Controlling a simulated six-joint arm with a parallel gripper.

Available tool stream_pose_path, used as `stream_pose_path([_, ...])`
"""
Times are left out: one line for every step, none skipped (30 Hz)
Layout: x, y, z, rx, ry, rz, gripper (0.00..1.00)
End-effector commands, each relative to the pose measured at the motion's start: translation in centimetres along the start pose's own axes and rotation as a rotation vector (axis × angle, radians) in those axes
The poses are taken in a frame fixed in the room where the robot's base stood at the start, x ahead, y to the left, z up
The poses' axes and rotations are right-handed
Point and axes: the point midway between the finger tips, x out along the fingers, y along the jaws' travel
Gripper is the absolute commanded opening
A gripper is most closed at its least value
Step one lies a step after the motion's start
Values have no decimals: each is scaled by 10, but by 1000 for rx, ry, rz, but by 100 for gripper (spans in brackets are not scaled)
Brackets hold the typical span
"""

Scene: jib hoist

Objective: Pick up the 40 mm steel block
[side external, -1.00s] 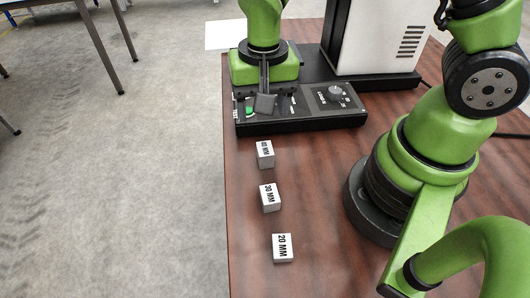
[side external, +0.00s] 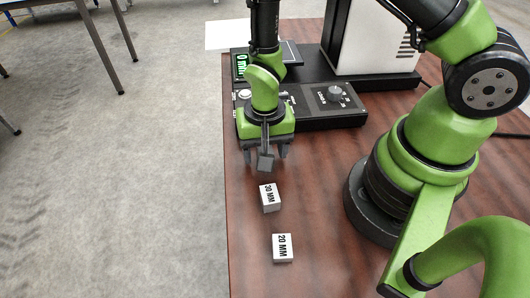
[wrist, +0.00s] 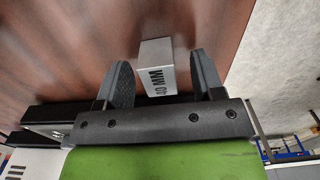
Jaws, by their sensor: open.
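The 40 mm steel block (wrist: 157,54) shows in the wrist view as a pale grey block with "40 MM" on the face towards my gripper. My gripper (wrist: 162,80) is open, with one finger to each side of the block's labelled end in that view. A gap shows at the right finger; the left finger appears close to the block, and I cannot tell whether it touches.
The 30 mm block (side external: 270,198) stands just in front of my gripper, and the 20 mm block (side external: 282,247) is farther forward. The black control panel (side external: 335,108) with a knob and display is close behind.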

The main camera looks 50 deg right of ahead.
Motion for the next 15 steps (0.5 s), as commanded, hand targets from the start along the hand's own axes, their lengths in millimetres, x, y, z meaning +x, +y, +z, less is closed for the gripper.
stream_pose_path([3, 0, 0, 2, 0, 2, 62])
stream_pose_path([4, 1, 0, 1, 0, 3, 62])
stream_pose_path([6, 1, 0, 0, 1, 3, 62])
stream_pose_path([6, 1, 0, 1, 1, 3, 62])
stream_pose_path([7, 1, 0, 0, 2, 3, 62])
stream_pose_path([7, 1, 0, -1, 3, 3, 62])
stream_pose_path([7, 1, 0, 0, 3, 3, 62])
stream_pose_path([7, 1, 0, 0, 3, 3, 62])
stream_pose_path([7, 1, 0, 0, 3, 3, 62])
stream_pose_path([7, 1, 0, 0, 3, 3, 62])
stream_pose_path([7, 1, 0, 0, 3, 3, 62])
stream_pose_path([7, 1, 0, 0, 3, 3, 62])
stream_pose_path([7, 1, 0, 0, 3, 3, 62])
stream_pose_path([7, 1, 0, 0, 3, 3, 55])
stream_pose_path([7, 1, 0, 0, 3, 3, 46])
